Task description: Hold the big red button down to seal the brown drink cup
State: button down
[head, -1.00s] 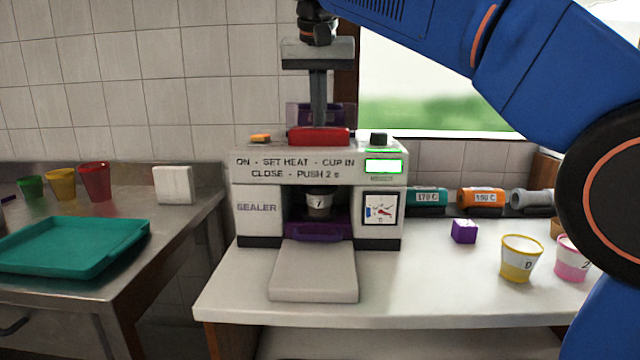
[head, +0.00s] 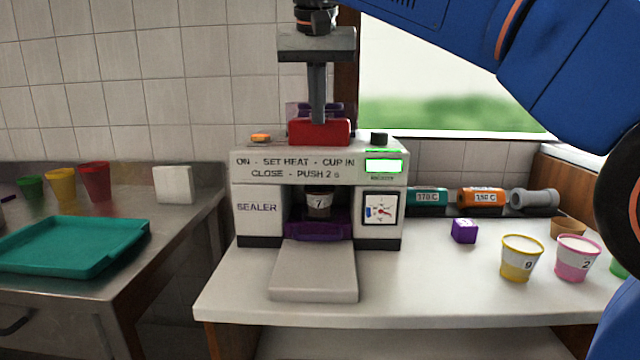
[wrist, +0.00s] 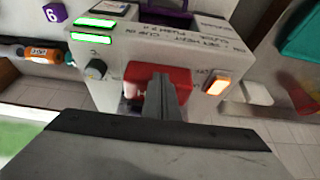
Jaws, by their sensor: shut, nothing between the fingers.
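The sealer (head: 258,222) stands on the white counter. Its big red button (head: 319,132) is on top and stands raised; it also shows in the wrist view (wrist: 180,82). The brown drink cup (head: 319,205), labelled 7, is upright in the sealer's dark opening, above the purple tray (head: 318,230). My gripper (head: 317,118) is shut and empty, pointing down with its fingertips at the top of the red button. I cannot tell whether the tips touch it. In the wrist view the fingers hide part of the button.
Green lights (head: 383,167) are lit at the sealer's right, beside a black knob (head: 379,138). An orange switch (head: 260,138) sits at the left. A purple cube (head: 464,230), yellow cup (head: 521,258) and pink cup (head: 575,257) stand right. A teal tray (head: 75,246) lies left.

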jog(key=shift+r, duration=0.1)
notch_tip(320, 180, up, 8)
jog(key=shift+s, duration=0.45)
dwell(0.6)
